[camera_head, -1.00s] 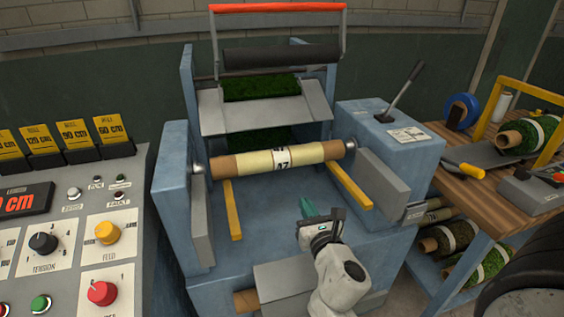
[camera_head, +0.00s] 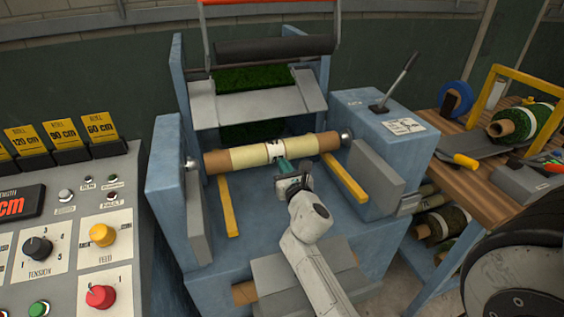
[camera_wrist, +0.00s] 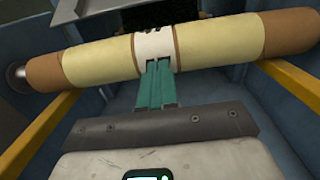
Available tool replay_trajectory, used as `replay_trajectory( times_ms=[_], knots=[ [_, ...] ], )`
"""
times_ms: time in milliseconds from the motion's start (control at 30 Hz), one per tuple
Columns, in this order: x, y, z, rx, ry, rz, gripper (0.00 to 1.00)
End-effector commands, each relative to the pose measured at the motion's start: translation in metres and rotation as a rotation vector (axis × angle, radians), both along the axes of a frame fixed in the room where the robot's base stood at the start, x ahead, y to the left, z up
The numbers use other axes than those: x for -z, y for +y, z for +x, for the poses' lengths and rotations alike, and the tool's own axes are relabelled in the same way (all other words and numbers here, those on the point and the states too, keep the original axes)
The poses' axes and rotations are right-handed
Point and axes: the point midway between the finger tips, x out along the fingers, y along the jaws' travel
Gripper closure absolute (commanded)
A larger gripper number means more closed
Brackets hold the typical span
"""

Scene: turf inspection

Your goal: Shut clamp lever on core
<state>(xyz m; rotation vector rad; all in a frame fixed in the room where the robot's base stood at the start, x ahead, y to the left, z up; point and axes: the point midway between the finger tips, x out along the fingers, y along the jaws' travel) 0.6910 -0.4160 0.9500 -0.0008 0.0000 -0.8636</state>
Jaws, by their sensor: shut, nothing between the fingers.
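The core (camera_head: 270,153) is a brown cardboard tube with pale yellow bands and a white label round its middle. It lies level between two metal end spindles on the blue machine. In the wrist view the core (camera_wrist: 100,60) spans the top. My gripper (camera_head: 284,165) has its teal fingers together, pointing at the label; in the wrist view the fingertips (camera_wrist: 158,64) overlap the label's lower edge. I cannot tell whether they touch it. A grey lever (camera_head: 398,85) with a black knob, likely the clamp lever, leans up to the right on the blue box, apart from my gripper.
Two yellow rails (camera_head: 343,178) run forward below the core. A control panel (camera_head: 75,235) stands at left. A wooden bench (camera_head: 452,124) with a turf roll (camera_head: 540,116) stands at right.

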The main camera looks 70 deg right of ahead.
Motion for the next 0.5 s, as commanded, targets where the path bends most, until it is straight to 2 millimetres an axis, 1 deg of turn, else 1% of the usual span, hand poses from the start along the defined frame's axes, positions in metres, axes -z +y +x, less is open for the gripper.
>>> replay_trajectory(
  times_ms=[100,200,500],
  knots=[
    [0.0001,-0.0092,0.0076,0.001,-0.001,0.0,1.0],
    [0.0006,-0.0129,0.0104,0.001,0.0,0.001,1.0],
    [0.0004,-0.014,0.0117,0.0,0.0,0.001,1.0]
  ],
)
